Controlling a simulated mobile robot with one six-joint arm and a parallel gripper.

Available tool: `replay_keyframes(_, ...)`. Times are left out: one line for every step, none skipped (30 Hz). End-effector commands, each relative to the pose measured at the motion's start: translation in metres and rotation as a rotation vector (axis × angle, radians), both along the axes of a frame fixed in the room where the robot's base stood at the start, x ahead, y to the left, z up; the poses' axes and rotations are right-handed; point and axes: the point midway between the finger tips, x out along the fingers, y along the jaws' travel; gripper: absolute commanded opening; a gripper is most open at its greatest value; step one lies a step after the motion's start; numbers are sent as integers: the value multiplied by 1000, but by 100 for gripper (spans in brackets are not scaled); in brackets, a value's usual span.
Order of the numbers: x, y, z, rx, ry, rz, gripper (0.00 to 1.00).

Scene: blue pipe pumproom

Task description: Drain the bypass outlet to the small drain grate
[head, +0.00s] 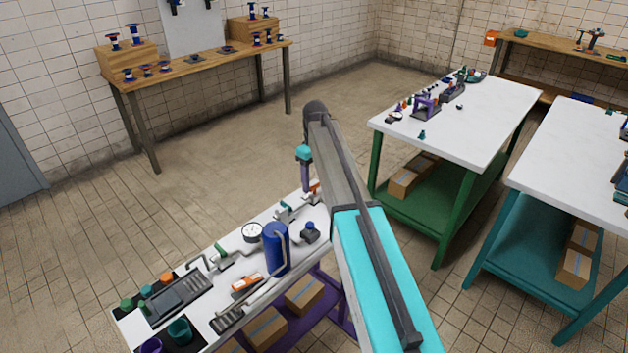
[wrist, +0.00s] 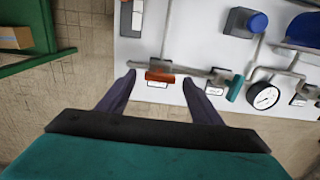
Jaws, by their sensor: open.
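My gripper (wrist: 159,78) is open, with its purple fingertips either side of a red-orange valve handle (wrist: 160,77) in the wrist view. I cannot tell whether they touch it. The handle sits on a grey pipe (wrist: 165,40) with a small label below. In the head view my gripper (head: 308,184) is over the far end of the white pipe bench (head: 195,254), partly hidden by my arm. A small grate (head: 228,318) lies near the bench's front edge, and a larger grate (head: 180,298) lies left of it. The labels are unreadable, so I cannot identify the bypass outlet.
A teal handle (wrist: 236,88) and a round gauge (wrist: 263,96) are right of my gripper. A blue tank (head: 276,248) stands mid-bench; another orange handle (head: 246,283) lies near the small grate. Dark cups (head: 180,330) stand at the left end. A green-legged table (head: 455,105) is behind.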

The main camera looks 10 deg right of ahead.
Motion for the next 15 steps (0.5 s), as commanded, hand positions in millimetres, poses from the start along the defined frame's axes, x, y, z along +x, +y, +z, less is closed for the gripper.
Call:
replay_keyframes(0, 0, -3, 0, 1, 0, 59)
replay_keyframes(0, 0, -4, 0, 1, 0, 59)
replay_keyframes(0, 0, -5, 0, 1, 0, 59)
replay_keyframes(0, 0, -6, -1, 1, 0, 59)
replay_keyframes(0, 0, -7, -1, 1, 1, 59)
replay_keyframes(0, 1, -7, 0, 0, 1, 59)
replay_keyframes(0, 1, -7, 0, 0, 1, 59)
replay_keyframes(0, 1, -7, 0, 0, 1, 59)
replay_keyframes(0, 1, -7, 0, 0, 1, 59)
replay_keyframes(0, 1, -7, 0, 0, 1, 59)
replay_keyframes(0, 1, -7, 0, 0, 1, 59)
replay_keyframes(0, 1, -7, 0, 0, 1, 59)
replay_keyframes(0, 1, -7, 0, 0, 1, 59)
replay_keyframes(0, 1, -7, 0, 0, 1, 56)
replay_keyframes(0, 1, -7, 0, 0, 1, 49)
